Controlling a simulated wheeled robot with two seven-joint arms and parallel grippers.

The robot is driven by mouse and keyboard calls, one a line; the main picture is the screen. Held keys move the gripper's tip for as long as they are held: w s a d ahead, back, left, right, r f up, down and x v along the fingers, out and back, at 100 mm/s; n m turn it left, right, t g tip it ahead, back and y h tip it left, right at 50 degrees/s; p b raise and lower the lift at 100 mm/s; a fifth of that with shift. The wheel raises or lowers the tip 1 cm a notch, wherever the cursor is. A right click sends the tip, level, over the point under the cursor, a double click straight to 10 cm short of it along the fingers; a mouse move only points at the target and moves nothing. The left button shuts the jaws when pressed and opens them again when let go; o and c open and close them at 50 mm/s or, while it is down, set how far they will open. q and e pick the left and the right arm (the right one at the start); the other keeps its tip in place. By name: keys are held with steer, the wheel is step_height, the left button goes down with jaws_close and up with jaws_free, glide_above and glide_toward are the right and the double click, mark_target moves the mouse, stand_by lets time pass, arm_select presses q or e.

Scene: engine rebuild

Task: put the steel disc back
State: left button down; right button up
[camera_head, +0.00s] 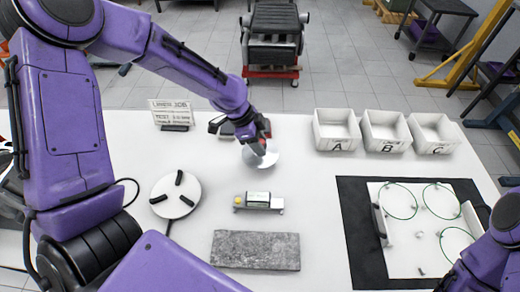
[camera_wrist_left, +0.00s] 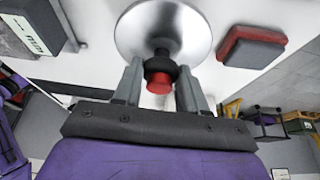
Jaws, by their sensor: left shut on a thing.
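The steel disc (camera_head: 262,158) is a round shiny plate near the back middle of the white table. In the left wrist view the disc (camera_wrist_left: 135,28) has a black and red knob (camera_wrist_left: 159,78) at its centre. My left gripper (camera_head: 257,147) is over the disc, and its two fingers (camera_wrist_left: 160,82) are closed about the knob. I cannot tell whether the disc touches the table. My right arm shows at the lower right, but its gripper is out of view.
A red and black block (camera_wrist_left: 252,47) lies close to the disc. A round white plate with black bars (camera_head: 190,205), a small level-like device (camera_head: 278,204) and a grey stone slab (camera_head: 255,250) lie nearer. Bins A (camera_head: 337,142), B (camera_head: 386,145) and C (camera_head: 434,148) stand back right, beyond a black mat (camera_head: 357,235).

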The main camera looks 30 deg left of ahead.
arm_select(q)
steer(key=f, duration=0.2)
steer(key=f+p, duration=0.1)
steer(key=shift+d+f, duration=0.15)
steer(key=shift+d, duration=0.1)
steer(key=shift+w+f, duration=0.2)
steer(key=shift+s, duration=0.2)
steer(key=c, duration=0.9)
jaws_free()
steer(key=shift+o, duration=1.4)
steer(key=shift+f, duration=0.1)
steer(key=v, duration=1.2)
steer(key=shift+r+b, duration=0.25)
steer(key=shift+b, duration=0.2)
